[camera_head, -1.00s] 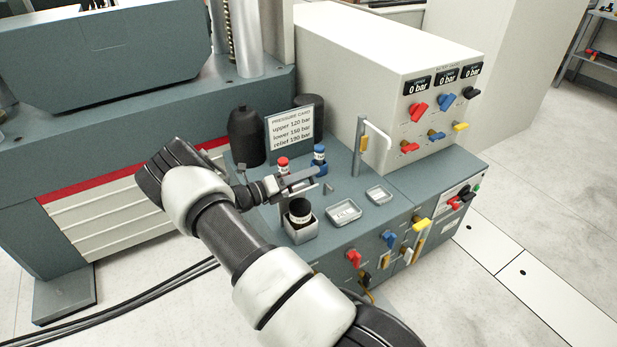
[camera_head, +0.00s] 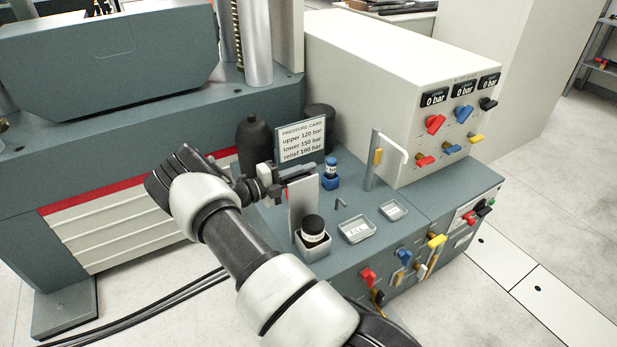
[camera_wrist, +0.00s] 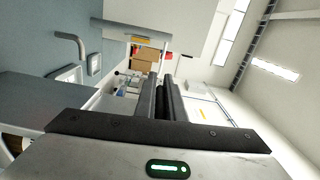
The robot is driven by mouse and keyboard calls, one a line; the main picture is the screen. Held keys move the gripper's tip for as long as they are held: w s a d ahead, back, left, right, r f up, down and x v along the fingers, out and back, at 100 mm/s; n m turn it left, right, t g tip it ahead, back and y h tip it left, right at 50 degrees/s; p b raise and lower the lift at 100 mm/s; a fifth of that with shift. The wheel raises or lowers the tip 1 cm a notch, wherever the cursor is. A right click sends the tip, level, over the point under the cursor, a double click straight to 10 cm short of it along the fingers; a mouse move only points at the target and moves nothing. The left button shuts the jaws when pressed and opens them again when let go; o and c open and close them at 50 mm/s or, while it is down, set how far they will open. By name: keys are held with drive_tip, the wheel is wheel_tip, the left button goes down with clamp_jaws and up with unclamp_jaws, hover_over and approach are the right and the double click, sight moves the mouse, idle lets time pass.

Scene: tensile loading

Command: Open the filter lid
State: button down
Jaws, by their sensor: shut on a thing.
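The filter lid (camera_head: 302,203) is a flat grey plate. In the head view it stands roughly upright at the back of a small square metal filter box (camera_head: 317,246). The box is uncovered, and a dark-capped jar (camera_head: 313,227) sits in it. My gripper (camera_head: 304,171) is at the upper edge of the lid, with its fingers close together and shut on it. The exact contact is hard to see. In the wrist view the fingers (camera_wrist: 165,95) show nearly together, and a grey panel, probably the lid (camera_wrist: 45,98), lies left of them.
Two shallow trays (camera_head: 357,229) lie right of the box. A post with a white handle (camera_head: 374,160) rises behind them. Coloured valve knobs (camera_head: 368,275) line the cabinet front.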

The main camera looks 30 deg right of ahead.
drive_tip(key=shift+w+f+b, duration=0.5)
drive_tip(key=shift+w+b, duration=0.25)
drive_tip(key=shift+w, duration=0.1)
drive_tip(key=shift+f, duration=0.15)
drive_tip(key=c, duration=1.8)
unclamp_jaws()
drive_tip(key=shift+c, duration=0.2)
drive_tip(key=w+a, duration=0.1)
drive_tip(key=a, duration=1.6)
drive_tip(key=shift+a+p, duration=0.2)
drive_tip(key=shift+p, duration=0.25)
